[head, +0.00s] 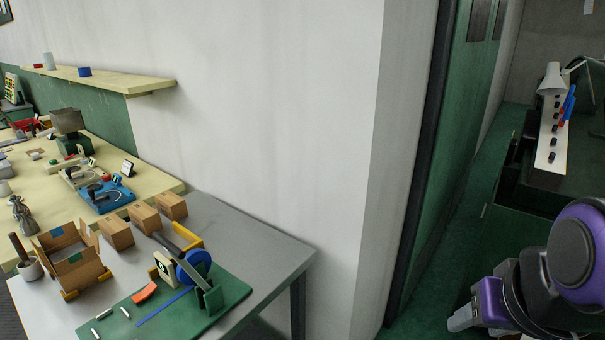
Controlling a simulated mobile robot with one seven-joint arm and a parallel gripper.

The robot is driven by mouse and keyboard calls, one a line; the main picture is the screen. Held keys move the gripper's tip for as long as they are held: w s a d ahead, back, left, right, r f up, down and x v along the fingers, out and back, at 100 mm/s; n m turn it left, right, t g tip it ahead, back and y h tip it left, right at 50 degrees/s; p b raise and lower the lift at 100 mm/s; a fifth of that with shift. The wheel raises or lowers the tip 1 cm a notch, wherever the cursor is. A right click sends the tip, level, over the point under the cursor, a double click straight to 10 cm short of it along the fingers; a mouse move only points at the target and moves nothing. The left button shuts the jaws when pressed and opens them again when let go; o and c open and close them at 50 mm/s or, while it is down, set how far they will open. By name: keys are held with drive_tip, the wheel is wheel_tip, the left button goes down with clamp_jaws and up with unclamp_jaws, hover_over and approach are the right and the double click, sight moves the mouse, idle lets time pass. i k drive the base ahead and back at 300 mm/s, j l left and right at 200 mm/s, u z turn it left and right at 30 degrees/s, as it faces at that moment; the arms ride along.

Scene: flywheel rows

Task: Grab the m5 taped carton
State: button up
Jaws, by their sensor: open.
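Three small closed brown cartons stand in a slanting row on the grey table (265,237) at the lower left: a near one (116,233), a middle one (145,219) and a far one (172,206). They look nearly alike; any m5 marking is too small to read. A larger open brown box (88,272) with blue patches stands just left of them. My arm's purple and grey end, with what appears to be my gripper (461,319), is at the lower right. It is far from the cartons, with nothing visible held in it.
A green mat (225,291) bears a blue wheel device (194,265) with a dark slanted bar in front of the cartons. A potted item (29,267) stands at left. A cream workbench (150,177) lies behind. The table's right end is clear. A wall and doorway stand right.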

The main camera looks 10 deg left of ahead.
sight(146, 218)
drive_tip(key=i+u, duration=0.15)
drive_tip(key=u, duration=0.25)
drive_tip(key=i+u, duration=0.2)
drive_tip(key=u, duration=0.2)
drive_tip(key=i+l+u, duration=0.1)
drive_tip(key=u, duration=0.3)
